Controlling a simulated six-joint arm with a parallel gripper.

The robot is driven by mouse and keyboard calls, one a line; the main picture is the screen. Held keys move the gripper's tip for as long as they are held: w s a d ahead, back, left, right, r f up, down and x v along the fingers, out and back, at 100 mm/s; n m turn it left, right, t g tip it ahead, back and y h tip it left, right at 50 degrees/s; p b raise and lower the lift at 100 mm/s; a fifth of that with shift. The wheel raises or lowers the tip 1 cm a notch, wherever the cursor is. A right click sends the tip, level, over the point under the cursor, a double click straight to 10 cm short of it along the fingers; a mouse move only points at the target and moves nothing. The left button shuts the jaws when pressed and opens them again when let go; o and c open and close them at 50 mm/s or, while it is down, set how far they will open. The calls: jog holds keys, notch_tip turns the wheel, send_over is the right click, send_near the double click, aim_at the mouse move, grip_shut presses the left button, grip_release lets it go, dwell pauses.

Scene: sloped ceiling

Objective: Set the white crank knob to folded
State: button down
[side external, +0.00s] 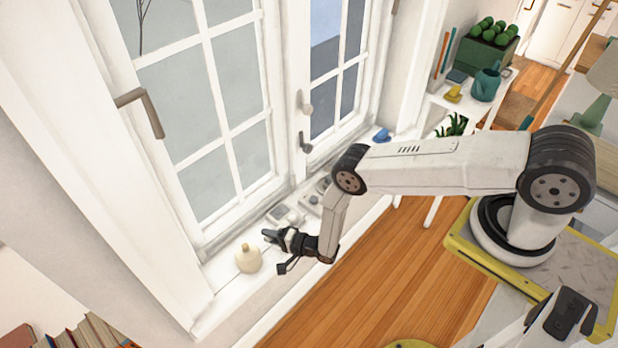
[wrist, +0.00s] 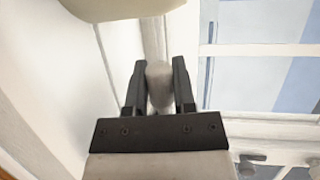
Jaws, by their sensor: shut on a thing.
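In the wrist view, the pale grey-white crank knob (wrist: 160,88) stands between the two black fingers of my gripper (wrist: 158,65), which is shut on it. In the side external view, my gripper (side external: 270,237) is low at the window sill, its fingers pointing left. The knob and the crank arm cannot be made out there, so the crank's fold position cannot be told.
A cream round vase (side external: 248,260) stands on the sill close beside my gripper. Small grey items (side external: 284,215) lie on the sill behind it. A blue object (side external: 382,135) sits farther along.

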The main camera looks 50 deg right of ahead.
jog(key=shift+c, duration=2.2)
grip_release()
jog(key=shift+s, duration=0.1)
jog(key=v, duration=0.7)
jog(key=shift+s+d, duration=0.2)
jog(key=shift+w+r, duration=0.1)
